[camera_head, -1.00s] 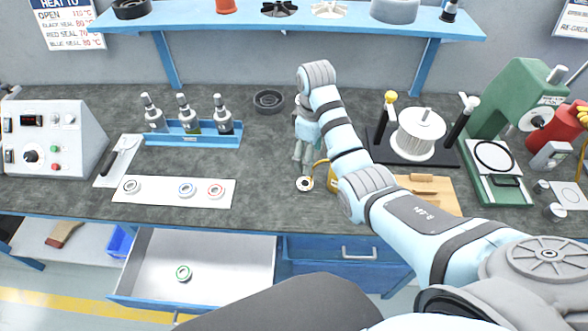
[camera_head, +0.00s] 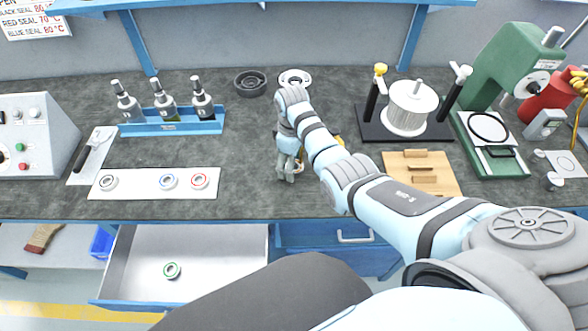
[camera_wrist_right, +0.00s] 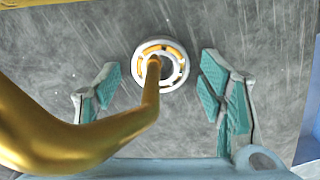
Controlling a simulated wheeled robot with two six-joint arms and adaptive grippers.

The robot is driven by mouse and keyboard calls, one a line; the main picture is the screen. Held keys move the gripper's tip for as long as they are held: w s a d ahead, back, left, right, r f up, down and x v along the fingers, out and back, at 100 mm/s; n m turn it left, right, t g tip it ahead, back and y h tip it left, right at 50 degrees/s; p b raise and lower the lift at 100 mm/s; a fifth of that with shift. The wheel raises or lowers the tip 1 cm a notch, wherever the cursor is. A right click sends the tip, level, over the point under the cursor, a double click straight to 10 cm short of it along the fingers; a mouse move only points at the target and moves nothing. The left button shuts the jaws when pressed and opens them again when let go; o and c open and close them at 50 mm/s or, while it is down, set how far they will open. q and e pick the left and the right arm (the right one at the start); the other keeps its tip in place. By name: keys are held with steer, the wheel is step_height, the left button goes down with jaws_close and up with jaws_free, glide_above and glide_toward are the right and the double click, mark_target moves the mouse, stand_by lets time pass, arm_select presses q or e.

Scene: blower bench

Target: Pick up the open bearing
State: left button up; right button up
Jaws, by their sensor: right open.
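The open bearing (camera_wrist_right: 176,80), a pale ring with a brass-coloured cage and no seal, lies on the grey bench in the right wrist view. My right gripper (camera_wrist_right: 163,88) is open, its teal-padded fingers on either side of the bearing with gaps. I cannot tell its exact height above the bench. A gold curved spout (camera_wrist_right: 90,130) crosses in front of the bearing's centre. In the head view my right gripper (camera_head: 287,172) covers the bearing's place. My left gripper is not in view.
A white mat (camera_head: 135,190) holds three bearings (camera_head: 168,181). A wooden block board (camera_head: 440,183) lies right of my gripper. A bottle rack (camera_head: 180,128) stands behind the mat. Bench between mat and gripper is clear.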

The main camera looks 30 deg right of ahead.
steer(key=shift+s+r, duration=0.1)
steer(key=shift+r, duration=0.1)
steer(key=shift+c, duration=1)
steer(key=c, duration=1.1)
